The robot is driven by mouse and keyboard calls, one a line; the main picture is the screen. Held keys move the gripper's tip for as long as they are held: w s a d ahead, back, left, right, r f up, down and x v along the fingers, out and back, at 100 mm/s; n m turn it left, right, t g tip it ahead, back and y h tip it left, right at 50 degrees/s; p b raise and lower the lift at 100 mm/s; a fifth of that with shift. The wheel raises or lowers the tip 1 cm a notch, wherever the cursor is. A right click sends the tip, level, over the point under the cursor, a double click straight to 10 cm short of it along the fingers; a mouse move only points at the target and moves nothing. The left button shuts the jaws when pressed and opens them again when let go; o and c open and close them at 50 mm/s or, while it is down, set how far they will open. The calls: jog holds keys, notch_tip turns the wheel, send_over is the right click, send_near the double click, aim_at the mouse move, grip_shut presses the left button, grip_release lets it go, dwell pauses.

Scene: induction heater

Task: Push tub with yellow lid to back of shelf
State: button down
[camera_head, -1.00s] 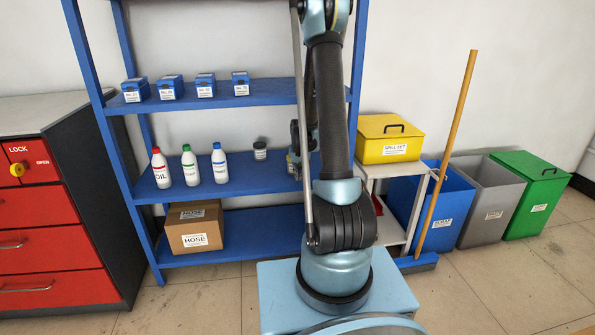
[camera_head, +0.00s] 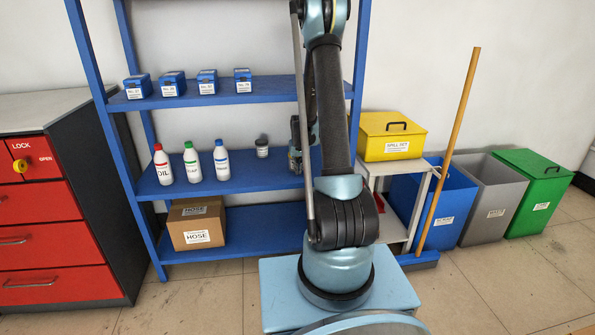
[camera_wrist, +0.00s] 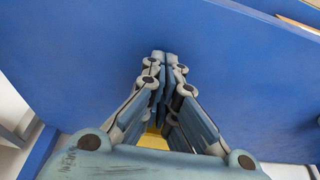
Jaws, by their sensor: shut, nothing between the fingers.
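No whole tub with a yellow lid shows. My arm covers the right part of the shelves in the head view. In the wrist view my gripper (camera_wrist: 160,58) is shut and empty, its fingertips together in front of a broad blue shelf surface (camera_wrist: 240,60). A small yellow patch (camera_wrist: 153,139) shows between and behind the finger links; I cannot tell whether it is the lid. A small tub with a dark lid (camera_head: 262,146) stands on the middle blue shelf (camera_head: 245,178), left of my arm. My fingertips cannot be made out in the head view.
Red-, green- and blue-capped bottles (camera_head: 192,163) stand left on the middle shelf. Small blue boxes (camera_head: 172,84) line the upper shelf; a hose carton (camera_head: 196,224) sits below. A yellow spill box (camera_head: 392,136), a leaning broom (camera_head: 450,150) and bins (camera_head: 488,198) stand at right.

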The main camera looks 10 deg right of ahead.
jog(key=w, duration=0.3)
jog(key=shift+s, duration=0.1)
jog(key=shift+r, duration=0.1)
